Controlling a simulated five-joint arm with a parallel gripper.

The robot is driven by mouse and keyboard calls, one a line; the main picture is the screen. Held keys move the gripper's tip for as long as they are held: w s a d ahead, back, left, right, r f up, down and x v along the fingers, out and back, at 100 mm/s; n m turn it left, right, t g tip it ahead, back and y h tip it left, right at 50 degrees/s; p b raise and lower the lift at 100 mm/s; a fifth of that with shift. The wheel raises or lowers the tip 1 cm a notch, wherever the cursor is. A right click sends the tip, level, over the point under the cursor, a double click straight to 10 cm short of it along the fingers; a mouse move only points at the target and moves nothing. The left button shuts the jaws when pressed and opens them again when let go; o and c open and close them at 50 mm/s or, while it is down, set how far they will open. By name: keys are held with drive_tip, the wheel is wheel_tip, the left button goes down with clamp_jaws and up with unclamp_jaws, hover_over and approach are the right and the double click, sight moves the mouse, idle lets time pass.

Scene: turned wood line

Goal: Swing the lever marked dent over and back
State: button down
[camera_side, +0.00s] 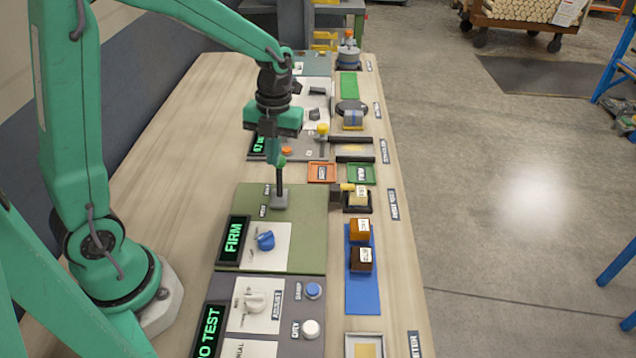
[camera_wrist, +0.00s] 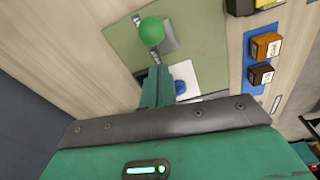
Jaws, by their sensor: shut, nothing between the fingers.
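The lever (camera_wrist: 151,31) has a round green knob and stands on a grey base plate (camera_side: 279,199) on the green panel (camera_side: 310,225). Small labels sit beside it, too small to read. A dark display (camera_side: 233,240) on the panel reads FIRM. My gripper (camera_wrist: 158,86) is shut and empty, pointing down over the panel. In the wrist view the green knob lies just beyond my fingertips, with a small gap in the picture. In the side view my gripper (camera_side: 274,150) is right above the lever's stem, and I cannot tell whether it touches the knob.
A blue knob (camera_side: 265,240) on a white plate sits nearer on the same panel. A blue mat (camera_side: 362,290) with an orange and a brown block lies to the right. An orange tray (camera_side: 321,172) and a green tray (camera_side: 361,173) lie beyond. Bare wood is free on the left.

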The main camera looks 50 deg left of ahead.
idle(0.4)
drive_tip(key=w+a+r, duration=0.3)
drive_tip(key=r, duration=0.5)
drive_tip(key=shift+w+a, duration=0.25)
drive_tip(key=shift+a, duration=0.1)
idle(0.4)
drive_tip(key=shift+s+r, duration=0.1)
idle(0.4)
drive_tip(key=s+d+r+n+t, duration=0.2)
drive_tip(key=s+n, duration=0.6)
drive_tip(key=n, duration=0.6)
drive_tip(key=s+d+r+n+t, duration=0.2)
drive_tip(key=s+d+n+t, duration=0.2)
drive_tip(key=s+n, duration=0.5)
drive_tip(key=n, duration=0.6)
drive_tip(key=shift+d+r+t, duration=0.25)
drive_tip(key=shift+t, duration=0.15)
